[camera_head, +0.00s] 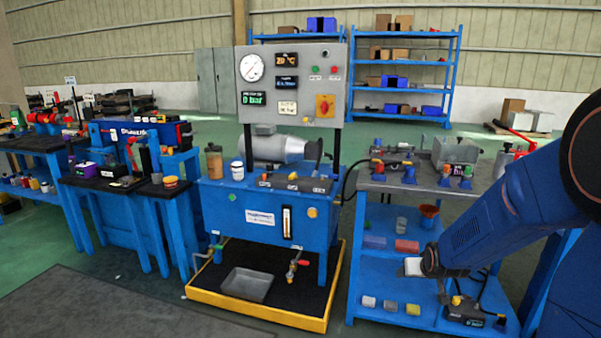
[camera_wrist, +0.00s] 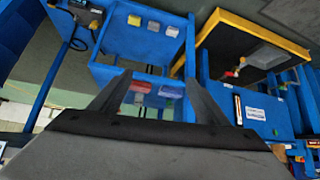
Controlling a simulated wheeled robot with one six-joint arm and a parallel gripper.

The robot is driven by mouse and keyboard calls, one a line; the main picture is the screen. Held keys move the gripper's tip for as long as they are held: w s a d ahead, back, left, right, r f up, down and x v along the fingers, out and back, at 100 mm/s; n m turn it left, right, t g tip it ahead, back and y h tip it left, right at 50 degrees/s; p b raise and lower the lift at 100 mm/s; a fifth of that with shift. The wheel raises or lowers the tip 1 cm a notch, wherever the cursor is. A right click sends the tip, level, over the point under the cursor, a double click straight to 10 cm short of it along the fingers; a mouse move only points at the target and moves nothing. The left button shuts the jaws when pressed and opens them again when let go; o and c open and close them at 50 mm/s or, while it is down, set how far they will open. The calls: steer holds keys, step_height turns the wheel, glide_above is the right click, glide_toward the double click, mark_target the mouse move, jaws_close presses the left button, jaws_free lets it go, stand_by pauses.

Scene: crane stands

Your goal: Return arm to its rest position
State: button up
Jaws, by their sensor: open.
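My arm (camera_head: 500,222) reaches in from the right edge of the head view, its end in front of the blue shelf cart (camera_head: 353,285). In the wrist view my gripper (camera_wrist: 160,84) has its two dark fingers spread wide apart, with nothing held between them. Behind the gap, a red block (camera_wrist: 140,87) and a blue-grey block (camera_wrist: 171,92) lie on a shelf, apart from the fingers. In the head view the fingers are hard to make out against the cart. A small pale piece (camera_head: 413,266) shows beside the arm's end; I cannot tell what it is.
The blue hydraulic stand (camera_head: 230,205) with its grey gauge panel (camera_head: 300,110) stands left of the cart, over a yellow-edged tray (camera_head: 255,318). Several small blocks lie on the cart's lower shelf. A workbench (camera_head: 85,180) is at left. Open floor (camera_head: 90,305) lies front left.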

steer(key=s+a+r+g, duration=0.1)
steer(key=s+r, duration=0.3)
steer(key=s, duration=0.7)
steer(key=s+a+r+g, duration=0.1)
steer(key=s+a+r, duration=0.3)
steer(key=s, duration=0.8)
steer(key=s+a+r+n+g+y, duration=0.1)
steer(key=s+r, duration=0.4)
steer(key=s, duration=0.7)
steer(key=shift+a+r+g, duration=0.3)
steer(key=shift+a+r, duration=0.1)
steer(key=shift+a, duration=0.3)
steer(key=shift+o, duration=0.5)
steer(key=shift+s, duration=0.4)
steer(key=w+d+r, duration=0.1)
steer(key=w+r, duration=0.1)
steer(key=w, duration=0.8)
steer(key=m+h, duration=0.1)
steer(key=m, duration=0.2)
glide_above(414, 308)
steer(key=s+a, duration=0.3)
steer(key=s, duration=0.4)
step_height(414, 308, down, 47)
steer(key=x, duration=1.2)
steer(key=d+x, duration=0.1)
steer(key=x, duration=0.5)
steer(key=shift+s+f, duration=0.15)
steer(key=shift+s, duration=0.25)
